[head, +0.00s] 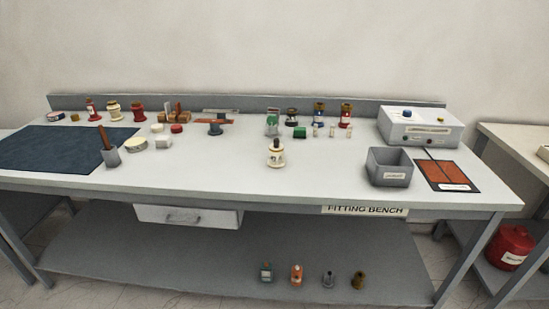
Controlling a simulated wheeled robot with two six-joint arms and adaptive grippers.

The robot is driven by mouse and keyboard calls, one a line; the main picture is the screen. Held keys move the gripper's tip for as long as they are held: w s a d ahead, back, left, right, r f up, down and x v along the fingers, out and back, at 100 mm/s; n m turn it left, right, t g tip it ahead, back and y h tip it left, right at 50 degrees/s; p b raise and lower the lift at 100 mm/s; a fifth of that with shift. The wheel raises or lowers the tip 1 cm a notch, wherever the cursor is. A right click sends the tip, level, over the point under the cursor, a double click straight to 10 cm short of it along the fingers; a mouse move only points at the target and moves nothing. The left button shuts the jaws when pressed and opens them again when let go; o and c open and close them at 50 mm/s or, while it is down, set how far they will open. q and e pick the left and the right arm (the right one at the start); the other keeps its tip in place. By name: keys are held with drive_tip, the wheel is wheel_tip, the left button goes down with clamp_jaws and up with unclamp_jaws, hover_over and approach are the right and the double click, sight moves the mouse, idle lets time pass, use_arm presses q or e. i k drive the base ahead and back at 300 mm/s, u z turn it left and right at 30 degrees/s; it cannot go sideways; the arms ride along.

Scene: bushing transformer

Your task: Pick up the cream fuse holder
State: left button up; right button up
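A cream bottle-shaped piece (276,155) with a dark top and a small marking stands upright, alone, near the front middle of the bench (230,170). Another cream piece (113,112) with a dark top stands at the back left, between a red piece (91,108) and a red-brown one (138,112). Both are too small for me to tell which is the cream fuse holder. Neither of my grippers is in view.
A grey bin (375,178) and an orange-brown panel (444,172) are at the right, before a pale instrument box (422,127). Bench space around the front cream piece is clear.

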sight(276, 160)
drive_tip(key=k, duration=0.65)
drive_tip(key=z, duration=0.7)
drive_tip(key=i, duration=0.65)
drive_tip(key=z, duration=0.85)
drive_tip(key=i, duration=0.95)
drive_tip(key=u, duration=0.85)
drive_tip(key=i, duration=0.65)
drive_tip(key=u, duration=0.65)
